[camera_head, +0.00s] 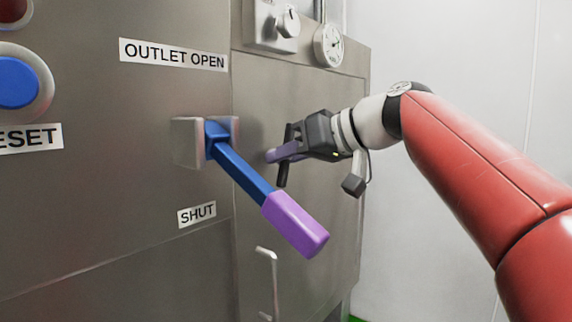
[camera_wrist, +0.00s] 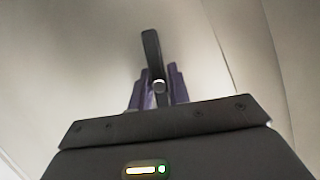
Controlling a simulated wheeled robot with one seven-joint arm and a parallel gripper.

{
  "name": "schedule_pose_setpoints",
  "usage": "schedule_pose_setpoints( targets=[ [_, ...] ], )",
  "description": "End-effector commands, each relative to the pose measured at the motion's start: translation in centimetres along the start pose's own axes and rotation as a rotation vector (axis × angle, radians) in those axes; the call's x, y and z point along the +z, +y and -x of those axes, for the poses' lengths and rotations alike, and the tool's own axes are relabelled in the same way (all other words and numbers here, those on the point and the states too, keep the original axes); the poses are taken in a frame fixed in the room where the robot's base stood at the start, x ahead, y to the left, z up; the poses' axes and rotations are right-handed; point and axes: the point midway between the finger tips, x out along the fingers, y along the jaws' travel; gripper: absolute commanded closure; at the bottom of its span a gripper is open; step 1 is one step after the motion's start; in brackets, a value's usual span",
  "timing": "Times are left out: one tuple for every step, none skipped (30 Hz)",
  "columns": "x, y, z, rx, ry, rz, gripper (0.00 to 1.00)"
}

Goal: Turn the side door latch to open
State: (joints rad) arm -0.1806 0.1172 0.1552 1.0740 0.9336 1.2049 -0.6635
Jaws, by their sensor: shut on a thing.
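I cannot tell the latch's exact turn angle.
A large blue lever (camera_head: 240,172) with a purple grip sticks out left of my gripper, between the OUTLET OPEN and SHUT labels. A metal bar handle (camera_head: 268,275) is below. A gauge (camera_head: 329,45) and a knob (camera_head: 287,22) are above. A pale wall is at right.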

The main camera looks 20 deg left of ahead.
Motion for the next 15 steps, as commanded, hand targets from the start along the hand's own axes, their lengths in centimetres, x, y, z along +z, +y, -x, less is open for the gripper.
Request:
schedule_pose_setpoints(
  targets=[
    [0.23,0.05,-0.07,0.014,0.000,0.034,1.00],
    [0.23,0.07,-0.07,0.023,0.000,0.054,1.00],
    [0.22,0.07,-0.07,0.034,0.001,0.079,1.00],
    [0.21,0.08,-0.06,0.042,0.000,0.097,1.00],
    [0.21,0.07,-0.06,0.049,0.000,0.114,1.00],
    [0.19,0.04,-0.05,0.057,0.000,0.136,1.00],
    [0.18,0.03,-0.05,0.063,0.000,0.151,1.00],
    [0.17,0.04,-0.05,0.069,0.000,0.165,1.00],
    [0.15,0.03,-0.05,0.076,0.000,0.182,1.00],
    [0.14,0.03,-0.05,0.080,0.000,0.193,1.00],
    [0.13,0.04,-0.05,0.085,0.000,0.203,1.00],
    [0.13,0.05,-0.05,0.090,0.000,0.215,1.00],
    [0.12,0.05,-0.05,0.094,-0.001,0.223,1.00],
    [0.12,0.06,-0.04,0.097,-0.001,0.231,1.00],
    [0.11,0.05,-0.04,0.100,-0.001,0.239,1.00]
  ],
)
